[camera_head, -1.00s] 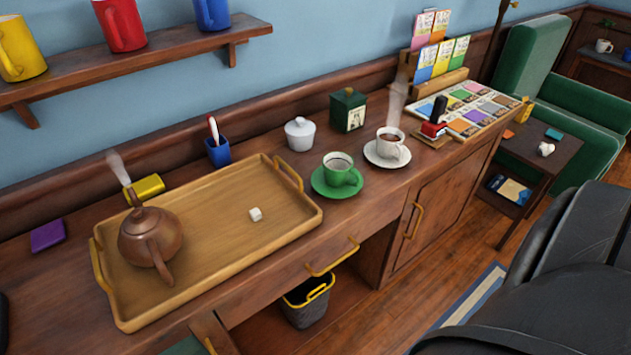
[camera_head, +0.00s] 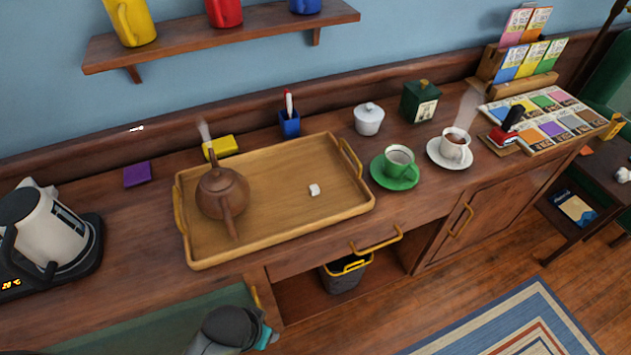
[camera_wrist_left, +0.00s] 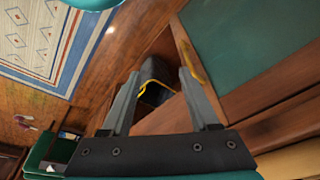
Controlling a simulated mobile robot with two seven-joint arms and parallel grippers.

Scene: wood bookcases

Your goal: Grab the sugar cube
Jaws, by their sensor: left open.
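The white sugar cube (camera_head: 314,190) lies on the right half of the wooden tray (camera_head: 285,240) on the counter. A brown teapot (camera_head: 222,190) stands on the tray's left half. My left gripper (camera_wrist_left: 159,73) is open and empty in the left wrist view, which faces the bin and floor rather than the cube. In the head view, part of my left arm shows at the bottom, below and in front of the counter, clear of the cube; its fingers cannot be made out there. My right gripper is not in view.
A green cup (camera_head: 398,165) and white cup (camera_head: 454,148) stand right of the tray. A kettle (camera_head: 55,235) is at left. A bin (camera_head: 343,278), also in the wrist view (camera_wrist_left: 156,92), sits under the counter. A drawer handle (camera_head: 376,241) juts from the front. A shelf (camera_head: 270,30) overhangs.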

